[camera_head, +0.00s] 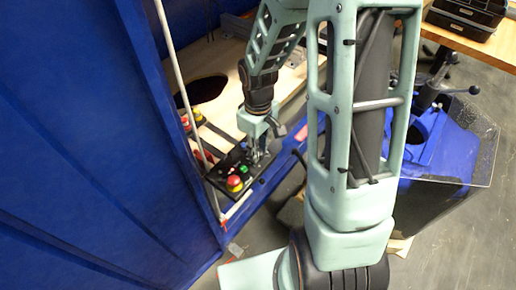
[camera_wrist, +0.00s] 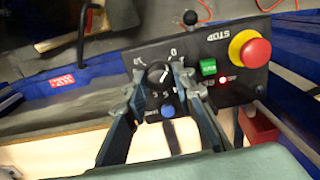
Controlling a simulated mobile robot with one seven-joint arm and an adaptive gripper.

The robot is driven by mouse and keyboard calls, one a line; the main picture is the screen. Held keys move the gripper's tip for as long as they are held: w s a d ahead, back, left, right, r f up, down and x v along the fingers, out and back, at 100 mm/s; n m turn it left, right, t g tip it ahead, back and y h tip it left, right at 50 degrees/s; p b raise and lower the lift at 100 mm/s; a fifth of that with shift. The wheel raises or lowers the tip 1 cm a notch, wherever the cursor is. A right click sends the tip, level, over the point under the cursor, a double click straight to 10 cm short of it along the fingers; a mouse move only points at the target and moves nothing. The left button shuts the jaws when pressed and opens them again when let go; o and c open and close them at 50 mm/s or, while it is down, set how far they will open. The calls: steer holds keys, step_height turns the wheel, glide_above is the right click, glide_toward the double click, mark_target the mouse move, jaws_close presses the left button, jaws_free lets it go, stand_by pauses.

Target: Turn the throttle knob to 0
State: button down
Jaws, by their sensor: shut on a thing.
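The throttle knob (camera_wrist: 157,75) is a round dark knob with a light pointer line on a black control panel (camera_wrist: 215,93). Printed marks ring it, with a 0 at its upper right in the wrist view. My gripper (camera_wrist: 157,84) has one finger on each side of the knob and is shut on it. It also shows in the head view (camera_head: 258,153), pointing down at the panel (camera_head: 222,178). The fingers hide part of the scale, so I cannot read the exact setting.
Blue curtain (camera_head: 85,130) hangs at the left. A blue machine with a clear sheet (camera_head: 465,145) stands at the right.

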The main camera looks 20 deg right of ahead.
steer(key=c, duration=1.6)
jaws_free()
step_height(320, 180, up, 12)
